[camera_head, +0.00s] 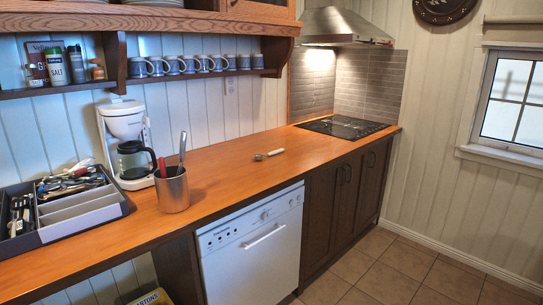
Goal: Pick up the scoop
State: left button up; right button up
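A small scoop-like utensil (268,154) with a pale metal look lies flat on the wooden counter, right of the middle of its length. It is small in the view, so its exact shape is hard to tell. A reddish tint shows at one end. Nothing touches it. A metal canister (172,190) stands upright to its left, with a red-handled utensil and a grey one standing in it. Neither of my grippers is in view.
A utensil tray (82,222) with several utensils sits at the counter's left end. A white coffee maker (124,122) with a dark glass carafe stands behind the canister. A black cooktop (342,127) is at the far right. The wooden counter (235,175) around the small utensil is clear.

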aim_at(257, 157)
jog(key=i+l+z, duration=0.1)
jog(key=i+l, duration=0.15)
jog(key=i, duration=0.2)
jog(key=i+l+z, duration=0.1)
jog(key=i, duration=0.35)
jog(key=l, duration=0.1)
